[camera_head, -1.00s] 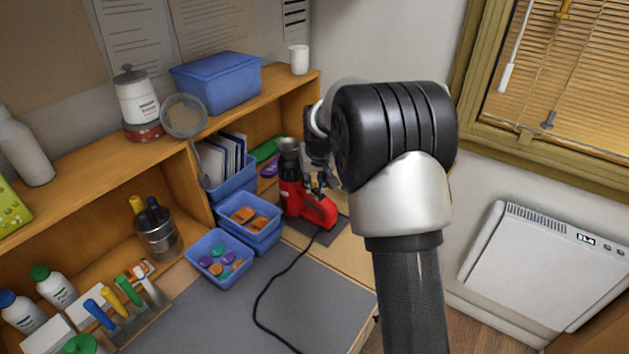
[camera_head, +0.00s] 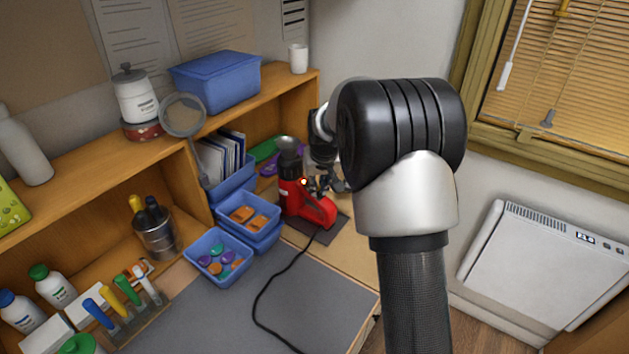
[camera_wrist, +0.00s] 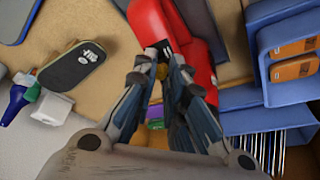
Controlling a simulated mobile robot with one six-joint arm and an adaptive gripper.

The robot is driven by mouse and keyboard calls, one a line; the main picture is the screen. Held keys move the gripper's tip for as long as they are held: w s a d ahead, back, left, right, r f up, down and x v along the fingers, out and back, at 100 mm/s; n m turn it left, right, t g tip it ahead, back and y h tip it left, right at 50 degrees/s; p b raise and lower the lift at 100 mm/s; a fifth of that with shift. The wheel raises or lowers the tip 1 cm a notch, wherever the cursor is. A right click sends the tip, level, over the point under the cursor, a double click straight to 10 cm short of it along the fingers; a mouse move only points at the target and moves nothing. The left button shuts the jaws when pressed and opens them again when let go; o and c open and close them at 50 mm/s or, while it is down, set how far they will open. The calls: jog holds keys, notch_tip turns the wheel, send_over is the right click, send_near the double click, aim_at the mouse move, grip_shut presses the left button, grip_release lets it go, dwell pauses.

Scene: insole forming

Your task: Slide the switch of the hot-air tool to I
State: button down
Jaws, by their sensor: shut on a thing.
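The red hot-air tool (camera_head: 318,211) stands upright on a dark mat at the back right of the bench, its dark nozzle pointing up. A small bright light shows on its body. In the wrist view its red body (camera_wrist: 198,62) has a dark plate with a white mark. My gripper (camera_head: 320,184) is at the right side of the tool. In the wrist view my gripper (camera_wrist: 162,70) has its fingertips closed around a small yellowish piece, which looks like the switch (camera_wrist: 162,72). The fingers hide most of it, so its I or 0 position is unreadable.
Blue bins (camera_head: 247,216) of coloured pieces stand just left of the tool. A black cord (camera_head: 272,285) runs over the grey mat (camera_head: 335,300). The wooden shelf (camera_head: 285,95) rises behind. A dark, wood-edged pad (camera_wrist: 72,68) lies near my gripper in the wrist view.

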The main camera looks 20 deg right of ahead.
jog(key=c, duration=1.6)
grip_release()
jog(key=shift+w, duration=0.1)
jog(key=shift+r, duration=0.15)
jog(key=v, duration=1.2)
jog(key=shift+a, duration=0.1)
